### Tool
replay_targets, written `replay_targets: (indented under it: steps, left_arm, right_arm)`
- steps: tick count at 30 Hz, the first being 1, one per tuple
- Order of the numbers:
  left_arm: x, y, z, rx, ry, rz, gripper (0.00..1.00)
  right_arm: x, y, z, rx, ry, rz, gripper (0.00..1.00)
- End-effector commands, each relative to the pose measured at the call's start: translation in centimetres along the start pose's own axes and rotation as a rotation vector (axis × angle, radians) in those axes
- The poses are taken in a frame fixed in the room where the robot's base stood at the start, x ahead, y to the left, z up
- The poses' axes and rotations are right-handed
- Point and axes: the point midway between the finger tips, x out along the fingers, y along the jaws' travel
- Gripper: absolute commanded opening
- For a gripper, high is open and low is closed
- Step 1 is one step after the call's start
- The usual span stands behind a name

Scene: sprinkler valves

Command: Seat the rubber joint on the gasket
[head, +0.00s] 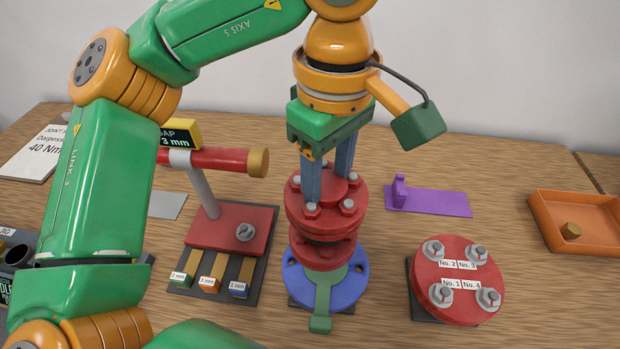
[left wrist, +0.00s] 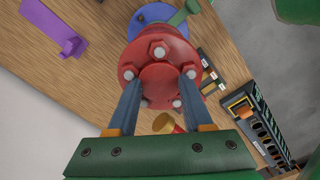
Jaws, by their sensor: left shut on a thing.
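The rubber joint (head: 325,225), two red flanges with a dark rubber middle and grey bolts, stands upright in the head view. My left gripper (head: 328,188) points down and is shut on its top, with a blue finger on either side of the raised red centre. The joint's top flange also shows in the left wrist view (left wrist: 160,76). Below it lies a blue flange (head: 297,281) with the green gasket (head: 322,298), whose tab points toward me. The joint's lower flange hides the gasket's back part. I cannot tell whether they touch. My right gripper is not in view.
A red stand (head: 228,228) with a red bar and labelled gauges is at left. A red disc (head: 458,272) with numbered bolts is at right.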

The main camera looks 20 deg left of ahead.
Motion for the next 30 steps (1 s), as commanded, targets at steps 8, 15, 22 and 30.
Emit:
replay_targets:
  steps: [8,15,22,30]
  left_arm:
    - [-0.1,0.0,0.0,0.000,0.000,0.002,0.00]
    - [0.5,0.0,0.0,0.000,0.000,0.001,0.00]
    - [2.9,0.0,0.0,0.000,0.000,0.001,0.00]
    - [6.2,0.0,0.0,0.000,0.000,0.001,0.00]
  right_arm:
    - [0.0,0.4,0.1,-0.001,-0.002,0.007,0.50]
    - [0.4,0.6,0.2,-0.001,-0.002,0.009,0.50]
    - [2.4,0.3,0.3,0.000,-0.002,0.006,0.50]
    - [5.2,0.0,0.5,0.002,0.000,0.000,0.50]
